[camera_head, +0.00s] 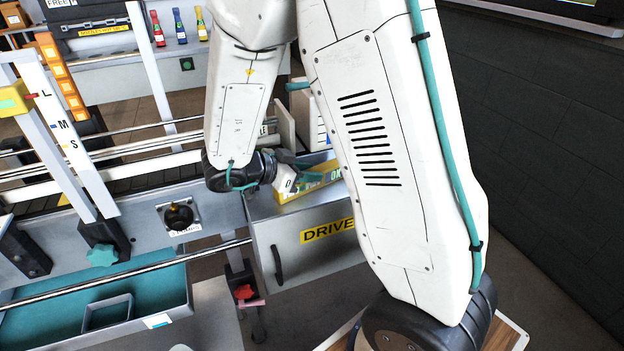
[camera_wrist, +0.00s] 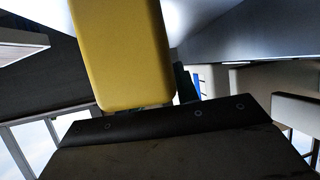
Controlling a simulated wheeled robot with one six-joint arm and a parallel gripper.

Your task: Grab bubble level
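My gripper (camera_head: 308,178) is low over the top of a grey cabinet, with its teal fingers at a yellow, black-lettered piece (camera_head: 292,194). My arm hides part of this piece, and I cannot tell if it is the bubble level. In the wrist view, a smooth yellow block (camera_wrist: 124,52) with rounded corners fills the upper middle, very close to the dark gripper body. It may be the bubble level, but no vial shows. The fingertips are not clear there, so I cannot tell whether they grip it.
The grey cabinet (camera_head: 312,262) has a yellow DRIVE label and a black handle. White upright panels (camera_head: 285,122) stand behind my gripper. Rails and a post marked L, M, S (camera_head: 66,135) stand at left. A teal-lined tray (camera_head: 155,292) is at lower left.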

